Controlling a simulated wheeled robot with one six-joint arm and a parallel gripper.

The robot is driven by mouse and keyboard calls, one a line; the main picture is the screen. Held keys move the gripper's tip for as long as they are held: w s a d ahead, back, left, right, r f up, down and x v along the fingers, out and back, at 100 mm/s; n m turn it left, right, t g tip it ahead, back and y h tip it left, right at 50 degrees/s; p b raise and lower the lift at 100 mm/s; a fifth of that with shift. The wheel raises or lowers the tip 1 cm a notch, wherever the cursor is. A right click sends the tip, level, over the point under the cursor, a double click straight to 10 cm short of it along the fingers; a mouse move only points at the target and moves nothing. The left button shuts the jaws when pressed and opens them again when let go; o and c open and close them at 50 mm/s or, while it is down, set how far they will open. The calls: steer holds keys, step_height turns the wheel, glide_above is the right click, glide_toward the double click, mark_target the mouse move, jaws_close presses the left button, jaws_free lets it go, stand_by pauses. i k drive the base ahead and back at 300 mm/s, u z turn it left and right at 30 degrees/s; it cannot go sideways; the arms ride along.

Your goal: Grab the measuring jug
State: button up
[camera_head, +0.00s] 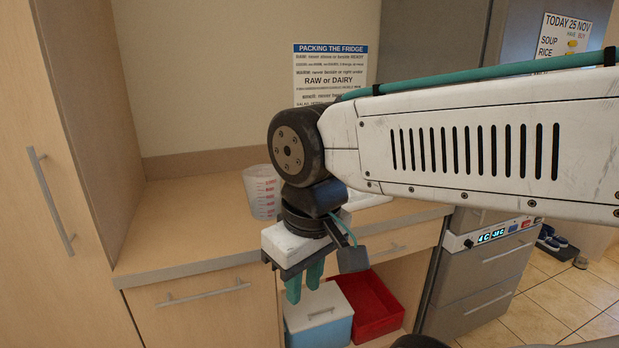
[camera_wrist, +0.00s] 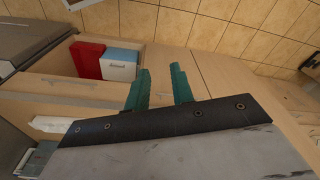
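The measuring jug (camera_head: 260,194) is a translucent whitish cup with red markings. It stands upright on the wooden counter, near the back, in the head view. My arm's wrist covers part of its right side. My gripper (camera_head: 304,285) hangs in front of the counter edge, lower than the jug and nearer to the camera, with its teal fingers pointing down. The wrist view shows the two fingers (camera_wrist: 160,72) apart with nothing between them. The jug cannot be made out in the wrist view.
The counter (camera_head: 190,212) is clear left of the jug. A tall cabinet (camera_head: 70,150) borders it on the left. Below are a drawer (camera_head: 200,310), a blue-and-white box (camera_head: 320,318) and a red tray (camera_head: 372,305). A fridge-packing sign (camera_head: 328,70) hangs behind.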

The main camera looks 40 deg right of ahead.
mark_target(262, 184)
steer(key=z, duration=0.8)
steer(key=i, duration=0.9)
steer(key=z, duration=0.55)
